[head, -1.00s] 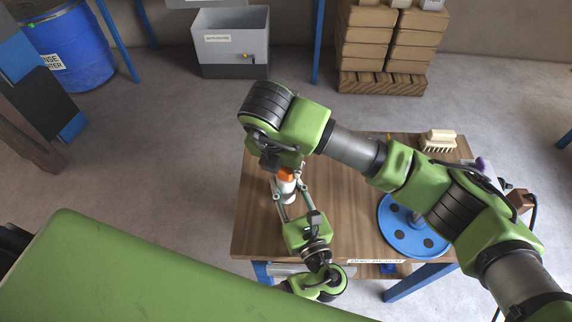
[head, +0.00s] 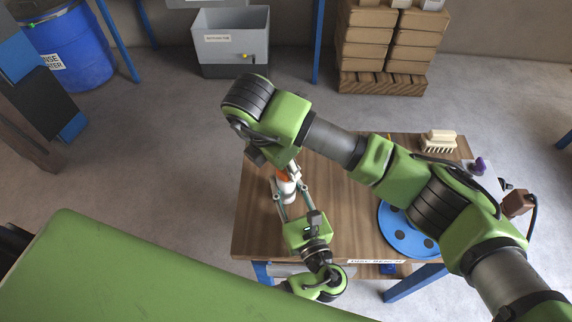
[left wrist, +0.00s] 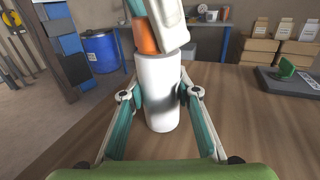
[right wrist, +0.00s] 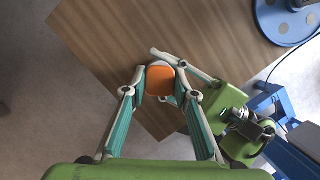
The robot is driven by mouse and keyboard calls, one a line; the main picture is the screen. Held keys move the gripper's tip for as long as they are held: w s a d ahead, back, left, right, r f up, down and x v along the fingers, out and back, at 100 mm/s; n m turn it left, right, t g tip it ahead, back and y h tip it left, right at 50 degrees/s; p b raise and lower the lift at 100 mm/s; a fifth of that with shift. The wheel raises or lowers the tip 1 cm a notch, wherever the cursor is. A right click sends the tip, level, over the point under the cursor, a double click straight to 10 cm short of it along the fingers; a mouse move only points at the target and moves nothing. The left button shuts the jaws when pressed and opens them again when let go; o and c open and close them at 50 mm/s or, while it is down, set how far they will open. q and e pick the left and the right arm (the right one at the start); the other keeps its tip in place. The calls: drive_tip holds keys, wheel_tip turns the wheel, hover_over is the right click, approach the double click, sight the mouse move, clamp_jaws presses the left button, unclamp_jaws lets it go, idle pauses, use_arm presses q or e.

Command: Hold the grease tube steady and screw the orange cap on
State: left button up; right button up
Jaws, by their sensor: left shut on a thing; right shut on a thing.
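The white grease tube (left wrist: 158,95) stands upright on the wooden bench (head: 345,225). It also shows in the head view (head: 287,190). My left gripper (left wrist: 157,93) is shut on the tube's sides from the bench's front side. The orange cap (left wrist: 145,36) sits at the top of the tube, and in the left wrist view it looks slightly tilted and off to the left. My right gripper (right wrist: 159,84) is shut on the cap from above. The cap shows between its fingers in the right wrist view (right wrist: 160,81). The threads are hidden.
A blue round disc (head: 405,235) lies on the bench to the right, under my right arm. A brush (head: 438,141) lies at the back right.

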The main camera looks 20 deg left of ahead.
drive_tip(key=o, duration=1.1)
drive_tip(key=shift+d, duration=0.1)
drive_tip(key=shift+r, duration=0.15)
drive_tip(key=shift+r, duration=2.15)
